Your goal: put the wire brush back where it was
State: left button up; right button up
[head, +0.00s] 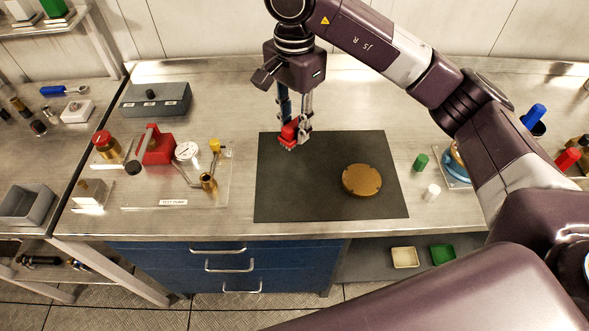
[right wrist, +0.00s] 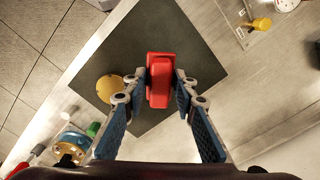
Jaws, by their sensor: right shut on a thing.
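My right gripper (head: 296,127) is shut on a red block-shaped thing, which I take to be the wire brush (head: 288,133). It points down over the back left part of the dark mat (head: 300,200). In the right wrist view the red wire brush (right wrist: 160,80) sits between the two fingertips, with the mat (right wrist: 190,45) below it. A pale underside shows in the head view. I cannot tell whether it touches the mat. My left gripper is not in view.
A round brass disc (head: 361,180) lies on the mat's right half. To the left are the test pump (head: 158,147) on its plate and a grey block (head: 155,99). A green cap (head: 421,161) and a white cap (head: 432,191) stand right of the mat. The mat's front left is clear.

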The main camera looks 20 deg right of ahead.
notch_tip(320, 180, down, 11)
jog(key=p, duration=0.2)
jog(key=shift+r+p, duration=0.1)
jog(key=shift+p, duration=0.2)
notch_tip(320, 180, down, 4)
jog(key=shift+r+p, duration=0.1)
jog(key=shift+p, duration=0.6)
jog(key=shift+f, duration=0.3)
jog(key=shift+f+b, duration=0.2)
jog(key=shift+b, duration=0.15)
jog(key=o, duration=1.1)
jog(key=shift+r, duration=0.15)
